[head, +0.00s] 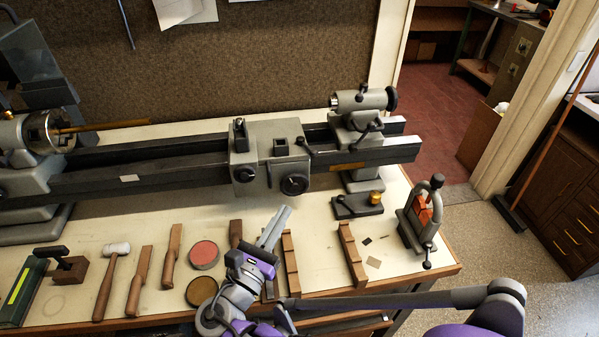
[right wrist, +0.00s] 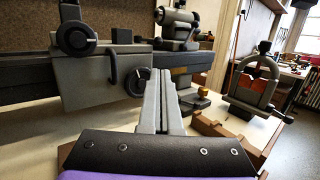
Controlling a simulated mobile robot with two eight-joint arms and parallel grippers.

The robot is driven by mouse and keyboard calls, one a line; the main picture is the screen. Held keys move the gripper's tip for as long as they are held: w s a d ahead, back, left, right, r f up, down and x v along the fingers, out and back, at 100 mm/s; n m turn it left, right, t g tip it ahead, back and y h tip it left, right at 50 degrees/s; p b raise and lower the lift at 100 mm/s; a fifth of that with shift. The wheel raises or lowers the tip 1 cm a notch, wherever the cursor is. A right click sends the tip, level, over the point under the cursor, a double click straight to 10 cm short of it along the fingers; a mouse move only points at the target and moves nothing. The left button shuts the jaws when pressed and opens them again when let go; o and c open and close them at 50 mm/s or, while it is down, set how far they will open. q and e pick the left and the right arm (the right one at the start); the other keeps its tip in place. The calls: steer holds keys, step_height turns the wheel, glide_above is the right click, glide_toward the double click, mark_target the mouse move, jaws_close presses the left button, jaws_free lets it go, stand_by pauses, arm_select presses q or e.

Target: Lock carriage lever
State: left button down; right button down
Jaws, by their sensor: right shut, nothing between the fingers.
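The grey carriage (head: 244,173) sits on the dark lathe bed (head: 130,178). A thin dark lever (head: 268,175) hangs on its front face, left of a round handwheel (head: 295,185). A small dark knobbed handle (head: 304,145) stands at its upper right. I cannot tell which one is the lock lever. The carriage front (right wrist: 85,82) and the hanging dark lever (right wrist: 113,72) also show in the right wrist view. My right gripper (head: 287,210) is shut and empty, in front of and below the carriage, apart from it. It points toward the carriage in the right wrist view (right wrist: 160,75). My left gripper is out of view.
The tailstock (head: 360,103) stands at the bed's right end. A small red-jawed vise (head: 421,217) is at the bench's right corner. Notched wooden blocks (head: 352,255), a mallet (head: 115,270) and round tins (head: 204,254) lie along the front.

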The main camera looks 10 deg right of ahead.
steer(key=p, duration=0.2)
glide_toward(312, 157)
steer(key=shift+t, duration=0.3)
steer(key=x, duration=0.7)
steer(key=shift+f, duration=0.25)
steer(key=shift+d+b, duration=0.3)
steer(key=shift+d, duration=0.95)
